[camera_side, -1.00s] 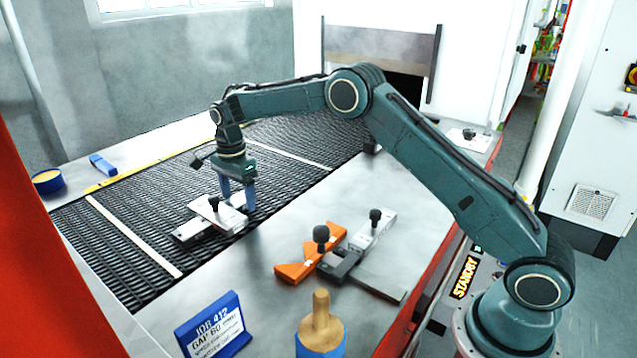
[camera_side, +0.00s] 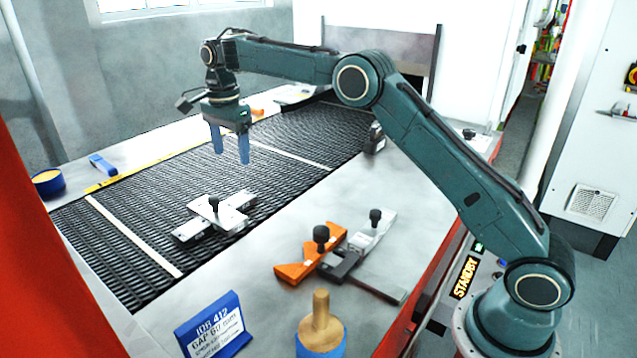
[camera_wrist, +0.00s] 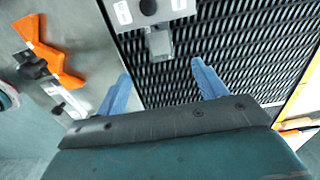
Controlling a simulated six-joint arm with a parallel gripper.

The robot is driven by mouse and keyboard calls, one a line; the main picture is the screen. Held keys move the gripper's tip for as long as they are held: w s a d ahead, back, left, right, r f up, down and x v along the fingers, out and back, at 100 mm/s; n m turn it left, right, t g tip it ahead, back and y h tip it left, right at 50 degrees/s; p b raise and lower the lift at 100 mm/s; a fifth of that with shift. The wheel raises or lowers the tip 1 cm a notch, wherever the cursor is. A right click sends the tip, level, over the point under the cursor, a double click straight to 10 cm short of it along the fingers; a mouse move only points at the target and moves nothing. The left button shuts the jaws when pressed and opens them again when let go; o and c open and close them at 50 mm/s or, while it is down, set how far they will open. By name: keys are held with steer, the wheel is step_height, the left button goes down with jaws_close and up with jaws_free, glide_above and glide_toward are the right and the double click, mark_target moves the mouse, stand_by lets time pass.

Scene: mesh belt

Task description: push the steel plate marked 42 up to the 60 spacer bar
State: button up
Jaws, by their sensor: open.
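In the wrist view part of this group (camera_wrist: 160,42) shows at the top edge, cut off. My gripper (camera_side: 231,152) is open and empty, above the belt and behind the pieces, apart from them. Its two blue fingers (camera_wrist: 161,72) also show in the wrist view.
On the near bench lie an orange piece (camera_side: 296,270), a dark clamp-like part (camera_side: 338,263) and a pale knobbed bar (camera_side: 375,236). A blue job card (camera_side: 212,328) reading GAP 60 and a wooden-handled tool (camera_side: 320,325) stand in front. A white strip (camera_side: 130,236) crosses the belt.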

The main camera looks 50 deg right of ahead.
steer(key=shift+r, duration=0.85)
steer(key=s+d+r+n+t, duration=0.1)
steer(key=s+r+n, duration=0.4)
steer(key=s, duration=0.5)
steer(key=s+d+r+n+t, duration=0.15)
steer(key=s+r+n, duration=0.25)
steer(key=s+r, duration=0.45)
steer(key=s+f+n+t, duration=0.1)
steer(key=s+f+n, duration=0.3)
steer(key=s, duration=0.8)
steer(key=s+f+n+t, duration=0.2)
steer(key=s+f+n, duration=0.3)
steer(key=s, duration=0.7)
steer(key=shift+s+a+f, duration=0.15)
steer(key=shift+s, duration=0.25)
